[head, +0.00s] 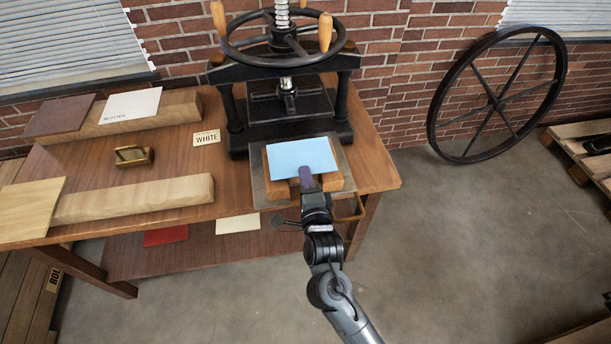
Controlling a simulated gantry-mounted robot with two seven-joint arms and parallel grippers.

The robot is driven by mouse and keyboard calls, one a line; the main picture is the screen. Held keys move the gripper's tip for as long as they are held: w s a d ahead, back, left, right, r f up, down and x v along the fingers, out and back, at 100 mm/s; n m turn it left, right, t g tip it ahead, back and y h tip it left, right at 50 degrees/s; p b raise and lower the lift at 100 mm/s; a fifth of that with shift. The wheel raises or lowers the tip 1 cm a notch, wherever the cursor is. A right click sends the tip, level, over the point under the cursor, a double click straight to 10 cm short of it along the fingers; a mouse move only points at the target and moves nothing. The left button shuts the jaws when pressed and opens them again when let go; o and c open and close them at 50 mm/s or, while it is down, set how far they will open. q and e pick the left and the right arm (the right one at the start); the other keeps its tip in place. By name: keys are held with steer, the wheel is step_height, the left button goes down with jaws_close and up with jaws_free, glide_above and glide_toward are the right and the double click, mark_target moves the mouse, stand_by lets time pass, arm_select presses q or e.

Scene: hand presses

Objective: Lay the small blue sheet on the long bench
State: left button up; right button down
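The small blue sheet (302,157) lies flat over a wooden block (335,181) on a grey plate (260,190), in front of the hand press. My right gripper (306,174) reaches in from the front. Its fingertips are at the middle of the sheet's front edge and overlap it in the picture. The fingers show as one narrow shape, so I cannot tell whether they grip the sheet. The long wooden bench (185,150) runs to the left of the press. My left gripper is not in view.
The black press (240,120) stands behind the sheet. A card reading "WHITE" (207,138), a brass-coloured object (134,156), and two long wooden blocks (135,199) bearing boards or sheets are on the bench. Bare bench top shows between the blocks. A large wheel (440,105) leans at the wall.

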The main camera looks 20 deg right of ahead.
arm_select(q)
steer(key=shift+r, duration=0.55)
arm_select(e)
steer(key=shift+r, duration=0.45)
arm_select(q)
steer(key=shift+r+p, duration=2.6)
steer(key=shift+p, duration=0.1)
arm_select(e)
steer(key=s+a+r, duration=0.1)
steer(key=s+r, duration=0.2)
steer(key=s, duration=0.4)
steer(key=shift+a, duration=0.15)
